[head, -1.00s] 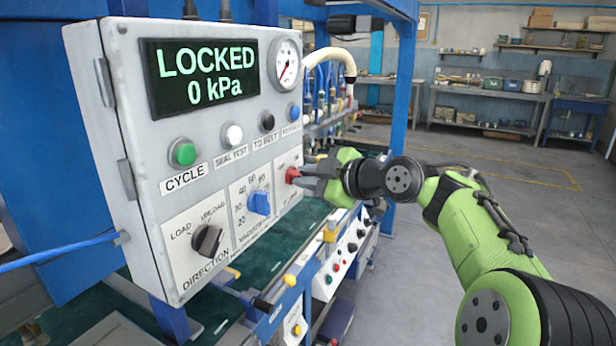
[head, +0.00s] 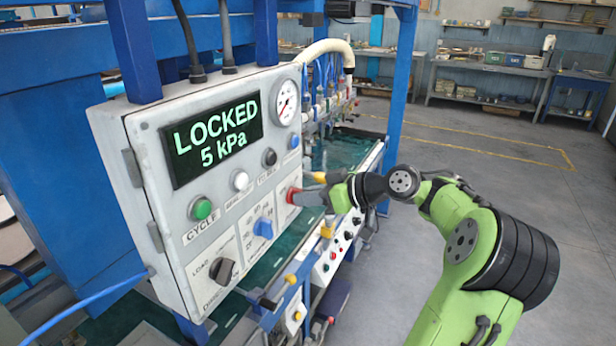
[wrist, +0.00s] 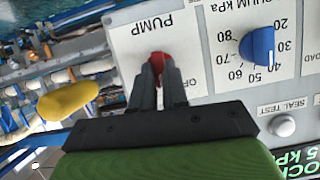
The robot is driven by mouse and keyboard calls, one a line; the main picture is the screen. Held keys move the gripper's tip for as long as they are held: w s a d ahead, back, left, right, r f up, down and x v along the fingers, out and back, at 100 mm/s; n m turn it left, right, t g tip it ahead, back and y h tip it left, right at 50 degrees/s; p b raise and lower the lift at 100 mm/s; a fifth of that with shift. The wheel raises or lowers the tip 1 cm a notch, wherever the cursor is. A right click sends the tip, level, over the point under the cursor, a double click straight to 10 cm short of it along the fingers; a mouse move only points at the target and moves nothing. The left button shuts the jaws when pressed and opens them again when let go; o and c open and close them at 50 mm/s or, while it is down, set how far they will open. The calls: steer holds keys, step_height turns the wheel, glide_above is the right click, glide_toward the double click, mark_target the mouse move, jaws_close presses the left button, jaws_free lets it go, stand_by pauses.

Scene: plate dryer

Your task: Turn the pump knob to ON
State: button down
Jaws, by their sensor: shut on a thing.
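The red pump knob (head: 292,194) is at the lower right of the grey control box (head: 110,150). In the wrist view the red knob (wrist: 158,61) sits under the upside-down PUMP label. My gripper (head: 300,197) reaches in from the right, and its dark fingers (wrist: 158,78) are closed around the knob. The fingers hide most of the knob and part of the position lettering, so its exact angle is hard to tell. The display (head: 213,138) reads LOCKED, 5 kPa.
A blue vacuum knob (head: 263,228) and a black direction knob (head: 222,270) are left of the pump knob. Several push buttons, including a green one (head: 201,208), and a gauge (head: 286,102) are above. A yellow handle (wrist: 68,102) is close beside my gripper. Open floor is at right.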

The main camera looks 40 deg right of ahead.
steer(key=m+y+p, duration=0.1)
steer(key=m+p, duration=0.1)
steer(key=p, duration=0.2)
steer(key=m+y+p, duration=0.1)
steer(key=p, duration=0.3)
steer(key=m+y+p, duration=0.1)
steer(key=m+p, duration=0.1)
steer(key=p, duration=0.3)
steer(key=shift+w+d+m+g+y, duration=0.1)
steer(key=shift+d+m+g+y, duration=0.2)
steer(key=shift+y, duration=0.1)
steer(key=shift+f, duration=0.15)
steer(key=c, duration=1.1)
jaws_free()
steer(key=shift+c, duration=0.2)
steer(key=shift+d, duration=0.1)
steer(key=p+v, duration=0.2)
steer(key=v, duration=1.3)
steer(key=shift+s+d+p, duration=0.25)
steer(key=shift+s+p, duration=0.05)
steer(key=shift+p, duration=0.1)
